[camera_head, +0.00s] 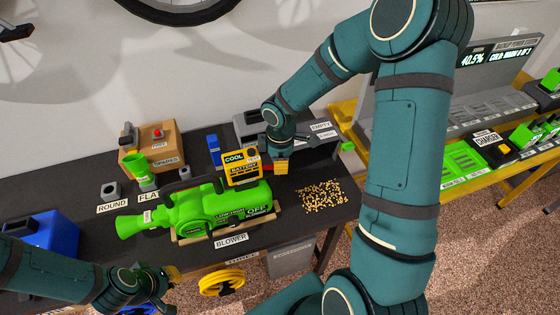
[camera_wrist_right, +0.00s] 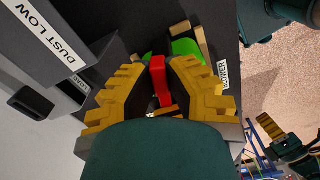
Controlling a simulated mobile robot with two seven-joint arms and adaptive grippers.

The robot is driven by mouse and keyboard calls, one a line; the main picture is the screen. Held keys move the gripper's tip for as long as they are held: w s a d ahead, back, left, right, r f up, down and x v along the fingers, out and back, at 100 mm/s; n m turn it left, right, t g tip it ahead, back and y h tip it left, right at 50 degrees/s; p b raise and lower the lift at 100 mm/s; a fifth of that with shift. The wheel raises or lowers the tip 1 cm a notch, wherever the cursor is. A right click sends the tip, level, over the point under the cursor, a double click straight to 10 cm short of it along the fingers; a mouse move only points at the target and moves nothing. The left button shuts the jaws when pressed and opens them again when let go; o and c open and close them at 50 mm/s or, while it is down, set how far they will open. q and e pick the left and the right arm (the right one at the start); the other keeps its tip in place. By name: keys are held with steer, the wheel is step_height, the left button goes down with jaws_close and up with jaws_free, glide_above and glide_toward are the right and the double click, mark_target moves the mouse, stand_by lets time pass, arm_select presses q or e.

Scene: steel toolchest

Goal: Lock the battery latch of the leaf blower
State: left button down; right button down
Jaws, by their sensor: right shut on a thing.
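The green leaf blower (camera_head: 215,208) lies on a wooden cradle on the dark bench and reads OFF at its right end. My right gripper (camera_head: 277,165) is at the blower's back right end, pointing down. In the right wrist view its yellow fingers (camera_wrist_right: 167,72) are closed on a red lever-like part (camera_wrist_right: 158,82), which I take for the latch. The blower's green body (camera_wrist_right: 190,48) shows beyond the fingertips. Whether the latch is locked cannot be told. My left gripper (camera_head: 172,273) is at the bench's front edge, away from the blower; its opening is unclear.
A yellow sign (camera_head: 240,168) reading COOL BATTERY stands behind the blower. Loose pellets (camera_head: 322,195) lie to its right. Nozzles (camera_head: 137,167), a cardboard box (camera_head: 152,138) and a blue case (camera_head: 48,240) are to the left. A charger bench (camera_head: 480,175) is at the right.

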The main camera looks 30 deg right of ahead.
steer(key=shift+w+d+n+p, duration=0.1)
steer(key=shift+w+n+p, duration=0.1)
steer(key=shift+n+p, duration=0.4)
steer(key=shift+w+n+p, duration=0.15)
steer(key=shift+n, duration=0.75)
steer(key=shift+f, duration=0.1)
steer(key=c, duration=1)
jaws_free()
steer(key=shift+w, duration=0.1)
step_height(320, 180, up, 12)
steer(key=shift+r, duration=0.1)
